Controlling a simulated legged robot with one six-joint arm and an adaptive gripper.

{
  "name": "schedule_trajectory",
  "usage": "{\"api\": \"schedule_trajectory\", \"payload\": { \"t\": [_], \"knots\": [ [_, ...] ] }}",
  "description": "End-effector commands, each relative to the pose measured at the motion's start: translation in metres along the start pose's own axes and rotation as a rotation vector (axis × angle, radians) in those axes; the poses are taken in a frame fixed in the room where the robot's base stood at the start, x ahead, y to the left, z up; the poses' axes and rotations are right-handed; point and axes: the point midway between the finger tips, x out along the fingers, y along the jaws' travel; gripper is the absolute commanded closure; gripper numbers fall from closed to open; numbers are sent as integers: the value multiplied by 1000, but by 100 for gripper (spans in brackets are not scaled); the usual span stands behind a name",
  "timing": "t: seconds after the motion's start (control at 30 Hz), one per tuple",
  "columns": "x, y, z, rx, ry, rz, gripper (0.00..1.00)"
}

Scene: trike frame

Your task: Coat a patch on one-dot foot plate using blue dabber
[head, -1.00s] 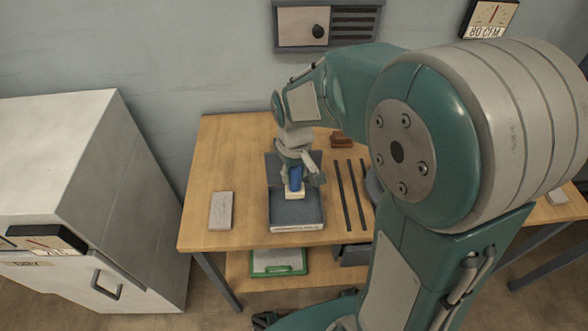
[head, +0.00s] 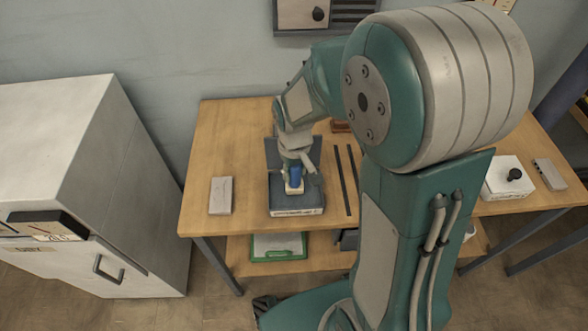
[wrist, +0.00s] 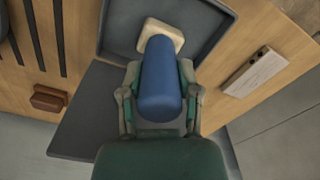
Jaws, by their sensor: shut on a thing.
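My gripper (head: 294,168) is shut on the blue dabber (head: 295,174), which points down over the dark grey tray (head: 298,208). In the wrist view the dabber (wrist: 160,78) sits between my fingers (wrist: 160,100), with its pale square pad (wrist: 160,36) over the tray floor. I cannot tell whether the pad touches the floor. A light grey plate (head: 221,195) lies on the table left of the tray; it also shows at the right of the wrist view (wrist: 254,72). Another grey plate (head: 549,174) lies at the far right.
The tray's dark lid (wrist: 88,115) lies open behind it. Two dark strips (head: 346,180) and a brown block (head: 341,127) are right of the tray. A white box with a black knob (head: 507,178) stands near the right plate. A white cabinet (head: 85,180) stands left of the table.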

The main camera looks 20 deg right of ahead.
Motion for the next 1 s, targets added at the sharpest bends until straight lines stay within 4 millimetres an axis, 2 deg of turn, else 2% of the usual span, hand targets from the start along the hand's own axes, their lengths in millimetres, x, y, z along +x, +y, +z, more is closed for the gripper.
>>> {"api": "schedule_trajectory", "payload": {
  "t": [1.0],
  "knots": [
    [7, 0, 0, 0, 0, 0, 100]
  ]
}}
